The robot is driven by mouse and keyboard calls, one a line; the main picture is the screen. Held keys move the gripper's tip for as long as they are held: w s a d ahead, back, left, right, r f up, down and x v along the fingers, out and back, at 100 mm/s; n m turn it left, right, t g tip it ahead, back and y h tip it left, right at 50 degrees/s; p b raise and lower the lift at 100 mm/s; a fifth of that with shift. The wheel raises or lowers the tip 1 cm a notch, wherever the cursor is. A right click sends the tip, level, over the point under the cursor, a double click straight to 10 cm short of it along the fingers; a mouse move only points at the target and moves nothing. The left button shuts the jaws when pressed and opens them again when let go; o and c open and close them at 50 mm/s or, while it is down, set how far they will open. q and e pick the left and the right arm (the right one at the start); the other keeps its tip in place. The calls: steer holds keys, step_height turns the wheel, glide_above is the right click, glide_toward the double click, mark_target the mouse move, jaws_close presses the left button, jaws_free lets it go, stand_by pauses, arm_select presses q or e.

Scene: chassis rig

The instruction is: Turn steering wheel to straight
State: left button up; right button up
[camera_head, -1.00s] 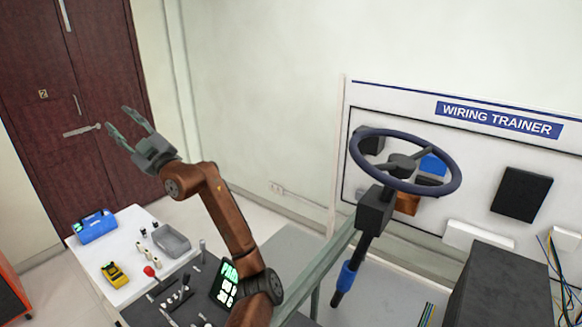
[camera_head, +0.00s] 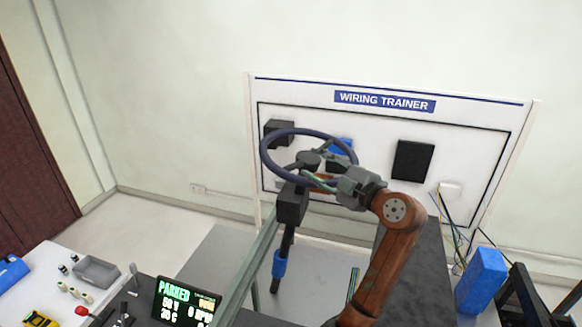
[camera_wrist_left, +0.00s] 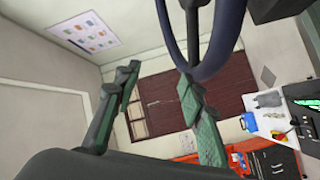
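The dark blue steering wheel (camera_head: 265,160) sits tilted on a black column (camera_head: 292,205) with a blue collar, in front of the wiring trainer board. My left gripper (camera_head: 315,162) reaches in from the right over the right part of the wheel, its fingers apart and pointing left. In the left wrist view the wheel rim (camera_wrist_left: 228,35) curves down close to the tip of one finger; the fingers (camera_wrist_left: 160,95) are spread wide. I cannot tell whether they touch the wheel. The gripper hides part of the right rim and spokes. My right gripper is not in view.
The wiring trainer board (camera_head: 470,118) stands behind the wheel. A lit display (camera_head: 185,300) reading PARKED is at lower left. A white table (camera_head: 50,262) with a grey tray is farther left. A blue block (camera_head: 482,280) and loose wires are at right.

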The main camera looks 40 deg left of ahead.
mark_target(296, 178)
arm_select(q)
steer(key=shift+g+h, duration=0.8)
steer(key=a+f, duration=0.2)
steer(key=a+f+p, duration=0.1)
steer(key=a+f, duration=0.1)
steer(key=a, duration=0.1)
steer(key=a+f+p, duration=0.1)
steer(key=a+f, duration=0.1)
steer(key=a, duration=0.1)
steer(key=shift+s+a+f, duration=0.1)
steer(key=shift+a+f, duration=0.05)
steer(key=shift+c, duration=0.4)
jaws_close()
